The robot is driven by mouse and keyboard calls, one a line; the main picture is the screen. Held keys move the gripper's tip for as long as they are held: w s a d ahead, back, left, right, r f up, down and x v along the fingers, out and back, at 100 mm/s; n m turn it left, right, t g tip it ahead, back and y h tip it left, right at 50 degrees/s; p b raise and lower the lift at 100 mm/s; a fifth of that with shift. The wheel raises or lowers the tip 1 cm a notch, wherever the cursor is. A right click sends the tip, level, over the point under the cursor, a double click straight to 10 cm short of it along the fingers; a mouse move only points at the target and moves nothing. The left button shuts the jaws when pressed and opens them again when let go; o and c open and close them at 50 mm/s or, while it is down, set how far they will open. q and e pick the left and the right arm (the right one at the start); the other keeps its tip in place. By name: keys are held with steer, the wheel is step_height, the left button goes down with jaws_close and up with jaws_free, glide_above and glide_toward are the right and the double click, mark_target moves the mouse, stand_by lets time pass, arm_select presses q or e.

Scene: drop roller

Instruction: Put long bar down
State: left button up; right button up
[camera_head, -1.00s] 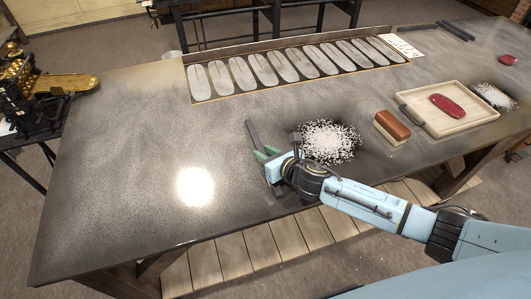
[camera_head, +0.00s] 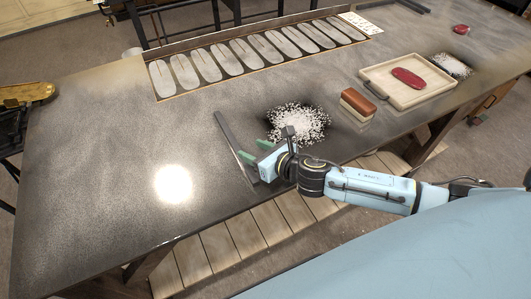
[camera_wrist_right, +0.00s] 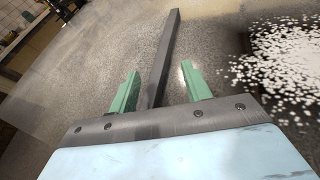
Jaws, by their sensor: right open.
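The long bar (camera_head: 228,130) is dark grey and lies on the dark tabletop, left of the white granule pile. My right gripper (camera_head: 258,149) is at the bar's near half, with its green fingers spread. In the right wrist view the bar (camera_wrist_right: 171,36) runs away between the two fingertips (camera_wrist_right: 160,85), with a gap on each side. Its near end is hidden behind the gripper body. My left gripper is not in view.
White granules (camera_head: 300,122) lie right of the gripper. A brown block (camera_head: 358,103) and a wooden tray (camera_head: 374,79) with a red object (camera_head: 408,77) are farther right. A rack of flat pale plates (camera_head: 262,66) stands behind. The tabletop left of the bar is clear.

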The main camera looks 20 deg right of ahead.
steer(key=shift+v, duration=2.25)
